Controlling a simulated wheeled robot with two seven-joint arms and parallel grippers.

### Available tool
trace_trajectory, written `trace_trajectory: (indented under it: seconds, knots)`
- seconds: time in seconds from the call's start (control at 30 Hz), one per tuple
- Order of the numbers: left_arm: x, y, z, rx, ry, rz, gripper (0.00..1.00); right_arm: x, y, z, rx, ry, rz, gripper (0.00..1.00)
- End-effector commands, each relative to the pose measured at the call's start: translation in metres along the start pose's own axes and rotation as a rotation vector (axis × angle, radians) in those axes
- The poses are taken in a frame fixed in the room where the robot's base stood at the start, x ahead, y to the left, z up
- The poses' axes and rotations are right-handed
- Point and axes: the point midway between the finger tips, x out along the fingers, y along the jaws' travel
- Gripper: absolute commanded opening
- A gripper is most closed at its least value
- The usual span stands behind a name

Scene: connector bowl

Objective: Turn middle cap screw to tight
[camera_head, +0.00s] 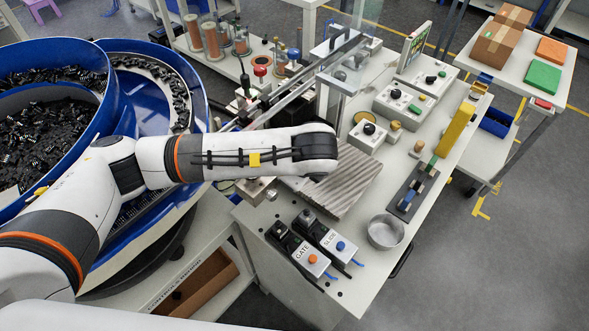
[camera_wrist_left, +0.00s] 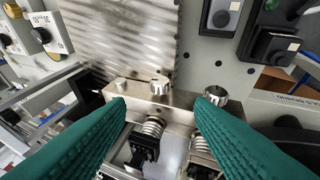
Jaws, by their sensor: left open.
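In the left wrist view a metal block (camera_wrist_left: 182,113) carries a silver slotted cap screw (camera_wrist_left: 160,84) near its middle. A larger knurled cap screw (camera_wrist_left: 215,95) stands to its right and a small stud (camera_wrist_left: 120,88) to its left. Springs and dark clamps sit below the block. My left gripper (camera_wrist_left: 163,104) is open, its green fingers spread on either side of the middle screw, with nothing visibly between them. Whether the fingertips touch the block is unclear. In the head view my left arm hides this gripper and most of the block. My right gripper is in neither view.
A ribbed metal plate (camera_head: 345,182) lies beside the block. GATE and SLIDE switch boxes (camera_head: 325,240) stand in front of it. A metal bowl (camera_head: 386,232) is at the right. A large blue bowl feeder (camera_head: 185,95) with black parts stands at the left.

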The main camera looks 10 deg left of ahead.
Motion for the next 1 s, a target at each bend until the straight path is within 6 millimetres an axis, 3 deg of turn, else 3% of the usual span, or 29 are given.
trace_trajectory:
  seconds: [0.3,0.5,0.9,1.0]
  knots:
    - [0.062,0.0,-0.001,0.001,-0.001,-0.004,0.48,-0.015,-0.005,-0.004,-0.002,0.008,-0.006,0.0]
    - [0.088,-0.001,0.0,0.002,-0.002,-0.003,0.48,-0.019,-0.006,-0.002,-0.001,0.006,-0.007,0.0]
    - [0.096,-0.001,0.001,0.003,-0.004,0.0,0.48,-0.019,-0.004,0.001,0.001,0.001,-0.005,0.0]
    - [0.096,-0.001,0.001,0.003,-0.004,0.0,0.32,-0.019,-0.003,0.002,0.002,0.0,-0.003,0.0]
